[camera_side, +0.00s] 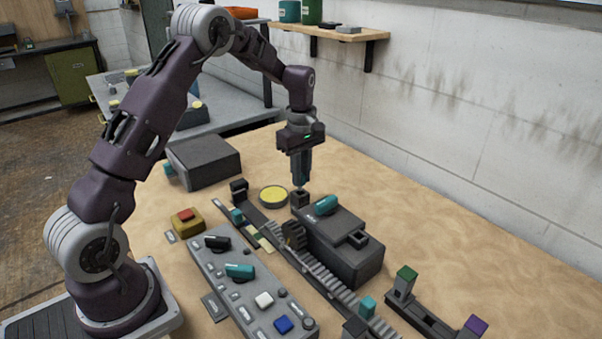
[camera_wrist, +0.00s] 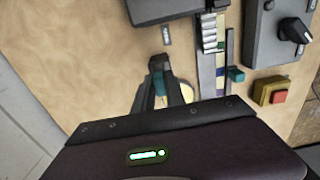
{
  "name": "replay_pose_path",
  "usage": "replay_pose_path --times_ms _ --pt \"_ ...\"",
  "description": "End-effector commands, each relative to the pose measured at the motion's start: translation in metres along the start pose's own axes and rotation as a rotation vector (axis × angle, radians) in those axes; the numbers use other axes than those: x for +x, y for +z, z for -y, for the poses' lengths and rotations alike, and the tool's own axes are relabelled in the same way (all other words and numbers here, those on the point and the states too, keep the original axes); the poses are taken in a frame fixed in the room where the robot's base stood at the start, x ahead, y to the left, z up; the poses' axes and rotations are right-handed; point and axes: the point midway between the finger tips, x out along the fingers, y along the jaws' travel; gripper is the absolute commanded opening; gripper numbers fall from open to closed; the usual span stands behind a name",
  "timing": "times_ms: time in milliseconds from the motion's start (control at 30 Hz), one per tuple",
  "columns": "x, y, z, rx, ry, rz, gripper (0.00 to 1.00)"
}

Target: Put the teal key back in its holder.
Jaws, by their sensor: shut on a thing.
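My gripper (camera_side: 300,181) points straight down over the near-wall end of the dark grey box, its fingers closed. In the wrist view the fingertips (camera_wrist: 160,76) come together on a small dark teal piece (camera_wrist: 157,62), which I take for the teal key; the fingers hide most of it. Just beneath the gripper in the side view is a small dark square block with an opening, the likely holder (camera_side: 300,200). I cannot tell whether the key is in it or just above it.
A dark box (camera_side: 345,250) carries a teal cylinder (camera_side: 326,205). A toothed track (camera_side: 318,272) runs beside it. A control panel (camera_side: 235,285), a red button on a yellow base (camera_side: 186,218) and a yellow disc (camera_side: 273,196) stand nearby. Bare table lies towards the wall.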

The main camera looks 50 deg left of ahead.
Motion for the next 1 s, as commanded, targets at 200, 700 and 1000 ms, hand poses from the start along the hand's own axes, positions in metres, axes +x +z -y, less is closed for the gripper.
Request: replay_pose_path --times_ms 200,700,1000 --pt "0.005 0.000 0.000 0.000 -0.001 0.000 0.00" --pt "0.015 0.000 0.000 0.000 -0.001 0.001 0.00" --pt "0.021 0.000 0.000 0.000 0.000 0.000 0.00"
